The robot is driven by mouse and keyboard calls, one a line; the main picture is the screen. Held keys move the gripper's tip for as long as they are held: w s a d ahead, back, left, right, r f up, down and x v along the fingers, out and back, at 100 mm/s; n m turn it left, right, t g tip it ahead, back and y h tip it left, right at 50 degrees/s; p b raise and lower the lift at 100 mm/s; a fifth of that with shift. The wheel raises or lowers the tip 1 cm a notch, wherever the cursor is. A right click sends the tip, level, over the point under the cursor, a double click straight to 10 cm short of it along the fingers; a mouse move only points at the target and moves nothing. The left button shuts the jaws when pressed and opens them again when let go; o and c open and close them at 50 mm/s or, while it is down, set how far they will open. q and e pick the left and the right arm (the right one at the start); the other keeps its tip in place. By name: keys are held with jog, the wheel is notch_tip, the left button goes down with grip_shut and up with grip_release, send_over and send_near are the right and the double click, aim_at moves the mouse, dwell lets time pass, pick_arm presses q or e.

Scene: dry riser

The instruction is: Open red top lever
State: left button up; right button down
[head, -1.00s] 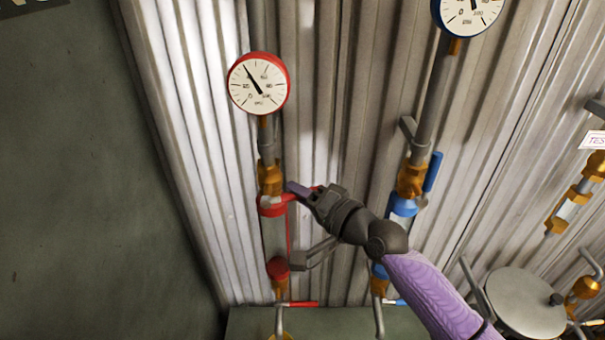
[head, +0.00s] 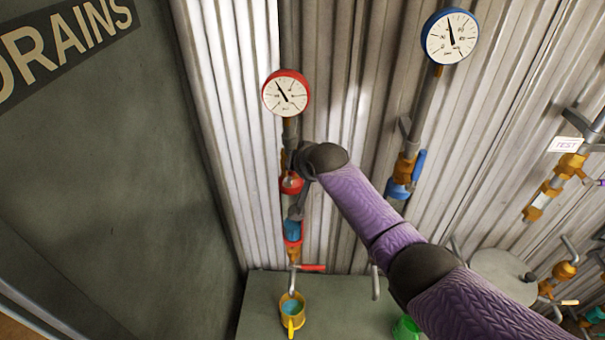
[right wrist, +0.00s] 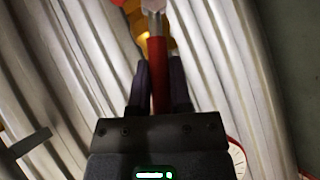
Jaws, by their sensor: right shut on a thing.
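The red-ringed gauge (head: 286,93) tops the left pipe, with the red top valve (head: 290,183) below it. The red top lever (right wrist: 158,75) lies between the two dark fingers of my right gripper (right wrist: 158,95) in the right wrist view, and the gripper is shut on it. In the head view my right wrist and forearm cover the lever and the fingers. Blue shows in the pipe section (head: 293,230) below the valve. A lower red lever (head: 311,268) sticks out to the right near the pipe's foot. My left gripper is not in view.
A yellow mug (head: 292,312) with blue inside stands under the left pipe's spout. To the right, a second pipe carries a blue gauge (head: 450,37) and blue lever (head: 419,172). A green cup (head: 406,328) stands partly behind my arm. Corrugated wall lies close behind.

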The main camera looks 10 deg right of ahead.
jog(key=shift+w+a+r+n+h, duration=0.15)
jog(key=shift+a+n+h, duration=0.15)
jog(key=shift+a+h, duration=0.2)
jog(key=shift+w+a+n+g+h, duration=0.1)
jog(key=shift+a+n+g+h, duration=0.3)
jog(key=shift+h, duration=0.2)
jog(key=c, duration=0.5)
grip_release()
jog(key=shift+c, duration=0.2)
jog(key=shift+r, duration=0.1)
